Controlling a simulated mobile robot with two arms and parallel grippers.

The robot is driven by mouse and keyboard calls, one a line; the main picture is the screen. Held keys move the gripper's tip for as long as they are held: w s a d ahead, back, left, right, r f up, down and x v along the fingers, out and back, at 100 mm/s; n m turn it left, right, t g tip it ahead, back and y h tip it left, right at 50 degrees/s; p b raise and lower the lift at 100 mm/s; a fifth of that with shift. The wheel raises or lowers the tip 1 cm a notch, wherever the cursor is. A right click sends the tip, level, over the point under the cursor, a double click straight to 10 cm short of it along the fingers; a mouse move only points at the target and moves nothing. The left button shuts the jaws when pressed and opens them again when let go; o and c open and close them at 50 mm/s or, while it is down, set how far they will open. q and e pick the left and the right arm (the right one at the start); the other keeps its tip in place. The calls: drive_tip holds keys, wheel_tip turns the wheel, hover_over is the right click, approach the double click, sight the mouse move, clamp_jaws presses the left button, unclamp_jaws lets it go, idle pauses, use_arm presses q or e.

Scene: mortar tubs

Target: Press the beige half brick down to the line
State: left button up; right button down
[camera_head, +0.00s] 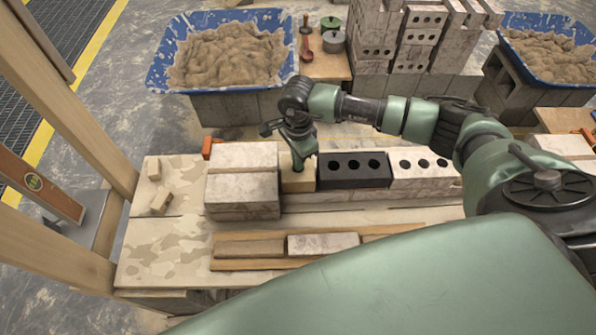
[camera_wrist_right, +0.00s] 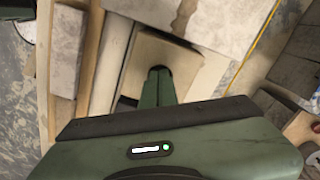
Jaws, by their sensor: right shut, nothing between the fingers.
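The beige half brick (camera_head: 299,184) sits in the wall course between the pale stacked bricks (camera_head: 242,192) on its left and a black brick with holes (camera_head: 353,171) on its right. My right gripper (camera_head: 298,168) points down over it with its fingers closed and empty. In the right wrist view the fingertips (camera_wrist_right: 159,74) overlap the near part of the half brick's face (camera_wrist_right: 158,50); whether they touch it I cannot tell. A thin yellow-orange line (camera_head: 345,137) runs behind the course. It also shows in the right wrist view (camera_wrist_right: 250,50). My left gripper is not in view.
Pale bricks with holes (camera_head: 425,178) continue the course to the right. Long bricks (camera_head: 322,243) lie in front. Blue mortar tubs (camera_head: 167,62) stand behind. Wooden posts (camera_head: 72,90) rise at left.

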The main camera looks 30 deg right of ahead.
drive_tip(key=shift+s+f+b, duration=0.1)
drive_tip(key=shift+f+b, duration=0.2)
drive_tip(key=shift+b, duration=0.1)
idle(1.4)
drive_tip(key=shift+r+p, duration=1.55)
drive_tip(key=shift+r, duration=1.1)
drive_tip(key=shift+f, duration=0.1)
